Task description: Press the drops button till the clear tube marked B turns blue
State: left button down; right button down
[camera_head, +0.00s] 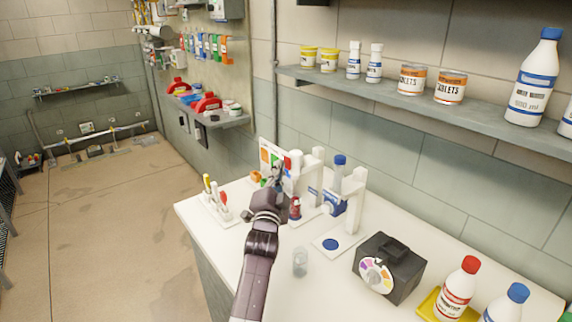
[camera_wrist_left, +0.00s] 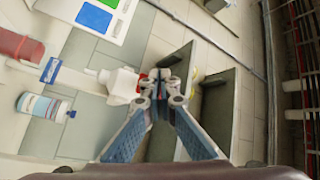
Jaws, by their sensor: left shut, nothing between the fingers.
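My left gripper (camera_head: 277,178) reaches over the white bench to the coloured chart and white stands. Its fingers are shut and empty; they also show in the left wrist view (camera_wrist_left: 163,82). A white piece (camera_wrist_left: 122,85) with some red lies just beside and behind the fingertips there; I cannot tell whether they touch. No drops button can be made out for certain. A clear, colourless tube or cup (camera_head: 300,262) stands on the bench; no letter B is legible. A white stand (camera_head: 355,200) holds a blue-capped vessel (camera_head: 339,168). My right gripper is not in view.
The coloured chart (camera_head: 268,155) stands behind the gripper. A rack of small tools (camera_head: 217,203) is to the left. A dark box with a colour dial (camera_head: 390,266) and capped bottles (camera_head: 457,288) stand to the right. A wall shelf (camera_head: 430,108) hangs above.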

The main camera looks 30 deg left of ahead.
pick_arm(q)
jog(key=shift+w+d+b, duration=0.2)
jog(key=shift+w+b, duration=0.2)
jog(key=shift+w, duration=0.1)
dwell(0.4)
jog(key=shift+s, duration=0.1)
dwell(0.3)
jog(key=shift+s+a+p, duration=0.35)
jog(key=shift+s+p, duration=0.35)
jog(key=shift+s, duration=0.05)
jog(key=s+p, duration=0.1)
jog(key=s+a+p, duration=0.1)
jog(key=s, duration=0.1)
jog(key=s+a+p, duration=0.1)
jog(key=shift+s, duration=0.35)
dwell(0.6)
